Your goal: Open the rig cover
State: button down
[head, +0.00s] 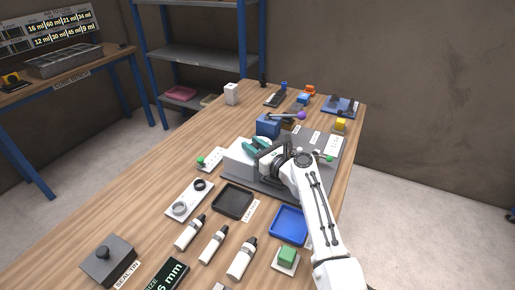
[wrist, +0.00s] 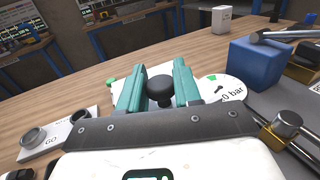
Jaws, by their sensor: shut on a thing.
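The rig stands on a grey baseplate (head: 318,182) on the wooden table. A white box-shaped part (head: 238,160) of it, possibly the cover, lies under and left of my gripper (head: 256,146). My gripper's teal fingers also show in the wrist view (wrist: 158,88). They are shut on a black round knob (wrist: 160,92), one finger on each side. The hand hides most of what lies below the knob, so I cannot tell what it is fixed to or whether the cover is open.
A blue block (wrist: 255,65) and a metal lever with a purple knob (head: 301,115) stand close behind the hand. A black tray (head: 233,201), a blue tray (head: 289,224) and several white bottles (head: 213,245) are in front.

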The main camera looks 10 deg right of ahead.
jog(key=c, duration=0.9)
grip_release()
jog(key=shift+r, duration=0.1)
jog(key=shift+o, duration=0.2)
jog(key=p+v, duration=0.1)
jog(key=v, duration=0.9)
jog(key=shift+s+d, duration=0.3)
